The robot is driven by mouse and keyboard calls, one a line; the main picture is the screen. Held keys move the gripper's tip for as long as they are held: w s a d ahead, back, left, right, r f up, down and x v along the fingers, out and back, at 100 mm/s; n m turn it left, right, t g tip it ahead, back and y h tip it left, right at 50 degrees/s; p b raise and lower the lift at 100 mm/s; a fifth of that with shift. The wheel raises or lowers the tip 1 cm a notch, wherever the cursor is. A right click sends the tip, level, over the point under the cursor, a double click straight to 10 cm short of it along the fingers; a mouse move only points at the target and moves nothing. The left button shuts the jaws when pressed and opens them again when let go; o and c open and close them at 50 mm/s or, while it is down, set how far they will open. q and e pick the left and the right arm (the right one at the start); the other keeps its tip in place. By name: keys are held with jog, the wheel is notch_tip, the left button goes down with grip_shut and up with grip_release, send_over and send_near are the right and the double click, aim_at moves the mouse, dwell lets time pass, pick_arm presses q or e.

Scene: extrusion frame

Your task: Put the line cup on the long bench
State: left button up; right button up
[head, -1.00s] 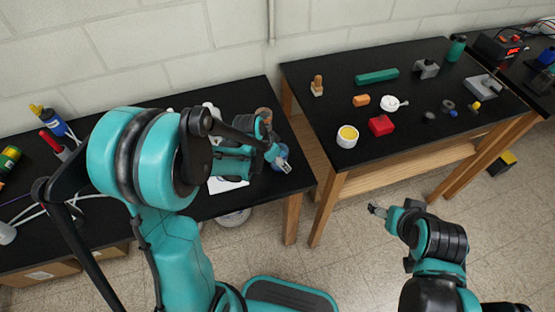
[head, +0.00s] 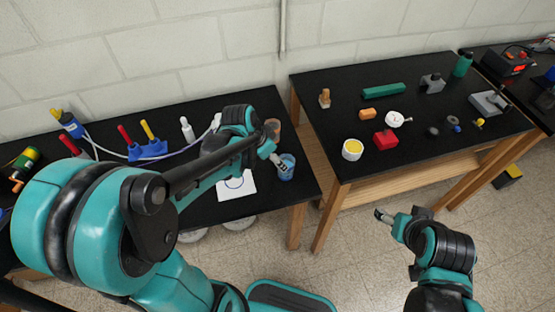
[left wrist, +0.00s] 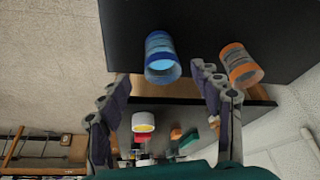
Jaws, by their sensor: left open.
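A blue cup with a banded side (head: 287,172) stands near the right end of the left black bench (head: 262,205). It also shows in the left wrist view (left wrist: 160,55). An orange-brown cup (head: 273,126) stands just behind it and shows in the left wrist view (left wrist: 240,65). I cannot tell which is the line cup. My left gripper (head: 279,161) is open and empty; in the left wrist view the blue cup lies ahead of the gap between its fingers (left wrist: 158,88). My right gripper (head: 382,215) hangs over the floor, away from the cups; its jaw state is unclear.
A sheet with a drawn circle (head: 236,187) lies left of the blue cup. The right bench (head: 335,100) holds a white cup with yellow inside (head: 352,150), a red block (head: 385,140), an orange block (head: 367,115) and a green bar (head: 384,90). A gap separates the benches.

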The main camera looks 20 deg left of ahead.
pick_arm(q)
jog(key=s+r+n+t+y, duration=0.2)
jog(key=s+r+n, duration=0.4)
jog(key=s, duration=0.6)
jog(key=shift+s+r+n+t+y, duration=0.35)
jog(key=shift+r+t, duration=0.35)
jog(key=shift+r, duration=0.2)
